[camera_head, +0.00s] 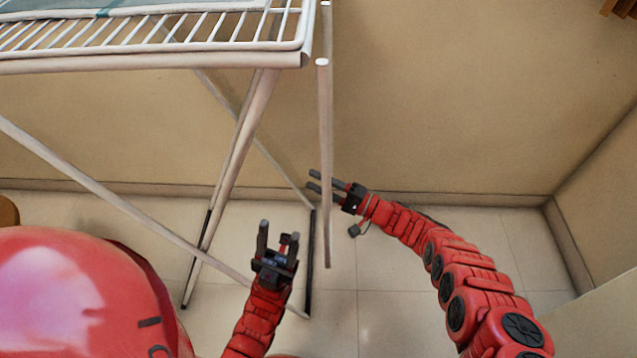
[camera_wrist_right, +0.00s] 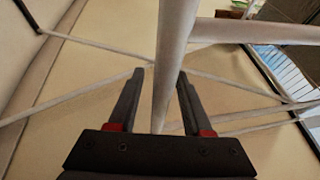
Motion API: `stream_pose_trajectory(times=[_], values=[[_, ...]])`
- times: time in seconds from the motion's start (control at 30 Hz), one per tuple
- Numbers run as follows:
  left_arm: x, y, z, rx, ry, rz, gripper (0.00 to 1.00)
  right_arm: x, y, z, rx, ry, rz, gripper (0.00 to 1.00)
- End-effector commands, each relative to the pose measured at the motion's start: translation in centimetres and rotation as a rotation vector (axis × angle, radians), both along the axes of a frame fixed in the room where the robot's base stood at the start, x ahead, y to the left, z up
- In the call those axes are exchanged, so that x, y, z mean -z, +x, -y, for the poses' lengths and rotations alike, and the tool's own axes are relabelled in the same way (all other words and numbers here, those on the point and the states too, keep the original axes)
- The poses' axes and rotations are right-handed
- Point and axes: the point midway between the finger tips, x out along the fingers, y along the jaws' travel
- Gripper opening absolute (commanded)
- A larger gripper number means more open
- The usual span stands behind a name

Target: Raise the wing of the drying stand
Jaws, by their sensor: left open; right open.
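The white drying stand (camera_head: 180,60) is at the upper left of the head view, its rack flat on crossed legs. Its wing (camera_head: 325,130) hangs down at the right end, seen nearly edge-on as an upright white tube. My right gripper (camera_head: 312,181) is open at the lower part of the wing, fingers pointing left. In the right wrist view, a thick white tube (camera_wrist_right: 175,60), apparently the wing's, runs between the open fingers; whether it touches them I cannot tell. My left gripper (camera_head: 277,238) is open and empty, pointing up, below the rack near the stand's legs.
A teal cloth (camera_head: 130,5) lies on the rack at the top left. The stand's dark-footed legs (camera_head: 311,265) reach the tiled floor close to my left gripper. A beige wall (camera_head: 450,90) stands behind.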

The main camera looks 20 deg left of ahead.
Motion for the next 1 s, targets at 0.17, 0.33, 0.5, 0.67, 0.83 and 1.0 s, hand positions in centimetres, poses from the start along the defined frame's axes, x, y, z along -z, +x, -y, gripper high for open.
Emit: stream_pose_trajectory(times=[0.17, 0.33, 0.5, 0.67, 0.83, 1.0], values=[[-0.03, -0.01, -0.01, 0.0, 0.0, 0.0, 0.5, -0.03, 0.02, 0.03, 0.0, 0.0, 0.0, 0.48], [-0.04, -0.01, 0.01, 0.0, 0.0, 0.0, 0.5, -0.03, 0.04, 0.04, 0.001, 0.0, 0.001, 0.17], [-0.03, -0.01, 0.0, 0.0, 0.0, 0.0, 0.5, -0.01, 0.04, 0.06, 0.001, -0.001, 0.001, 0.0], [-0.03, -0.02, 0.0, 0.0, 0.0, 0.001, 0.5, 0.0, 0.03, 0.06, 0.001, -0.001, 0.0, 0.0], [-0.04, -0.01, 0.01, 0.0, 0.0, 0.001, 0.5, 0.0, 0.04, 0.07, 0.001, -0.001, 0.001, 0.0], [-0.03, -0.02, 0.0, 0.0, 0.0, 0.001, 0.5, 0.02, 0.04, 0.07, 0.001, -0.001, 0.0, 0.0]])
